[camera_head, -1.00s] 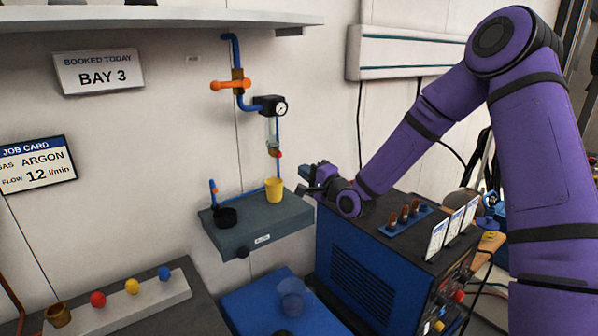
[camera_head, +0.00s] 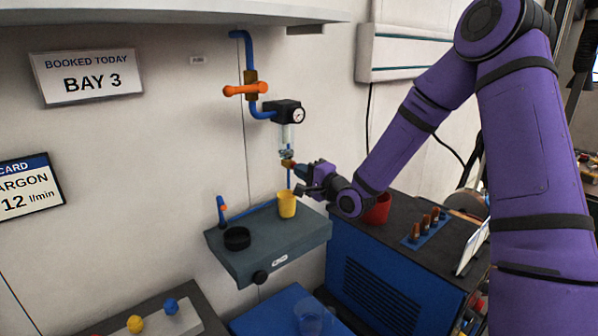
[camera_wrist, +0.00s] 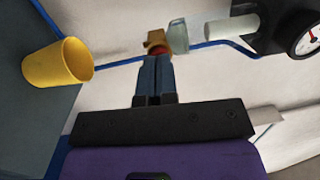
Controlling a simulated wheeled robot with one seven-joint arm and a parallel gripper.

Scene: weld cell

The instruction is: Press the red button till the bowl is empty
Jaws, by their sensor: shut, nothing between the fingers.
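The clear bowl (camera_head: 286,135) hangs under the black regulator with the gauge. Its lower end shows in the wrist view as a pale greenish part (camera_wrist: 178,37); I cannot tell how much liquid it holds. Below it is a brass drain fitting (camera_wrist: 155,40). The red button (camera_wrist: 160,52) on the fitting is partly hidden by my fingertips. My gripper (camera_wrist: 155,60) is shut and empty, its tips at the button, touching or nearly so. A yellow cup (camera_head: 287,204) stands upright on the grey shelf (camera_head: 265,247), below the fitting in the head view.
A black round dish (camera_head: 237,238) sits on the shelf, left of the cup. An orange-handled valve (camera_head: 246,90) is above on the blue pipe. A red container (camera_head: 377,208) stands on the blue machine (camera_head: 375,285) near my wrist. A clear cup (camera_head: 312,318) is lower down.

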